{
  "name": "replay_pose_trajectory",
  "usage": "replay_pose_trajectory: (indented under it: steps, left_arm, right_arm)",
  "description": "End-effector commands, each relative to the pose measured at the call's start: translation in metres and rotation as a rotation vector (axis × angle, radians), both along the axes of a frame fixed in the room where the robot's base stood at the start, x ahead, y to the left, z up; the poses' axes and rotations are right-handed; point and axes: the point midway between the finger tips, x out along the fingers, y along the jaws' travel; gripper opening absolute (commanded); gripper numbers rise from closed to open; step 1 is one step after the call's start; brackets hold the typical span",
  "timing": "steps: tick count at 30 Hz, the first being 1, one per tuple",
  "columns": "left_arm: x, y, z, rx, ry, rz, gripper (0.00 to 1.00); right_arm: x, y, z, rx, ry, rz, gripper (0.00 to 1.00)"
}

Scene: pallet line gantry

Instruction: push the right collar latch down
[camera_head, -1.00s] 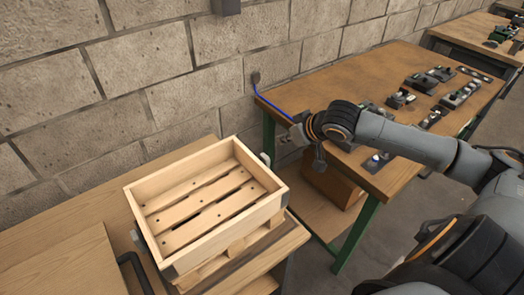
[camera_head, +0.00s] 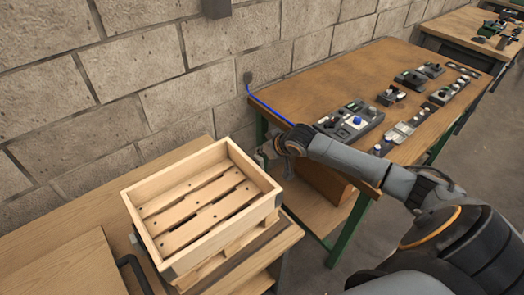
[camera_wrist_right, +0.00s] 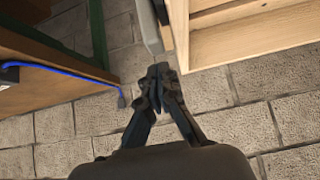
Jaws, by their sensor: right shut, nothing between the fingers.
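The pale wooden pallet collar (camera_head: 150,236) stands on a pallet at the near left, open at the top and empty. The right collar latch is a light grey upright piece (camera_wrist_right: 151,27) beside the collar's wood in the right wrist view. In the head view my right gripper and wrist largely hide it. My right gripper (camera_wrist_right: 158,72) is shut and empty, with its fingertips just below the latch in that picture; I cannot tell whether they touch. In the head view the gripper (camera_head: 268,151) is at the collar's right corner. My left gripper is out of view.
A brown workbench (camera_head: 310,88) with green legs stands to the right, carrying several small devices (camera_head: 350,120). A blue cable (camera_head: 268,106) runs from the block wall (camera_head: 145,75) to it. A black handle (camera_head: 136,272) is at the lower left.

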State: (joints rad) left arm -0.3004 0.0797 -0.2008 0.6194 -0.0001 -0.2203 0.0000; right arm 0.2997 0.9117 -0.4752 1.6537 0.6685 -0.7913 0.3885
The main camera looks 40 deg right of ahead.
Motion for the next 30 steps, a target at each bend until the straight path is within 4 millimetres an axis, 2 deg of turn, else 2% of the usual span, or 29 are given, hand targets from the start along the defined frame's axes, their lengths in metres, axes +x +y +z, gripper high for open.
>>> replay_pose_trajectory:
  steps: [6, 17, 20, 25, 30]
  left_arm:
    - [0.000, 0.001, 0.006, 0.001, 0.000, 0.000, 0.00]
    - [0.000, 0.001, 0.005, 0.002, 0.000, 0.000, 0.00]
    - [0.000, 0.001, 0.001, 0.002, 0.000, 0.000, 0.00]
    - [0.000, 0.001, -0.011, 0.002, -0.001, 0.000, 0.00]
    - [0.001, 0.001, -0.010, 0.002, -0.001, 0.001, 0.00]
  right_arm:
    - [0.000, 0.000, -0.015, 0.001, -0.002, -0.001, 0.00]
    - [0.000, 0.000, -0.018, 0.000, -0.002, 0.000, 0.00]
    - [0.000, 0.000, -0.026, 0.001, -0.001, -0.001, 0.00]
    - [0.000, 0.000, -0.054, 0.001, 0.000, -0.001, 0.00]
    - [0.000, -0.001, -0.056, 0.000, 0.000, -0.001, 0.00]
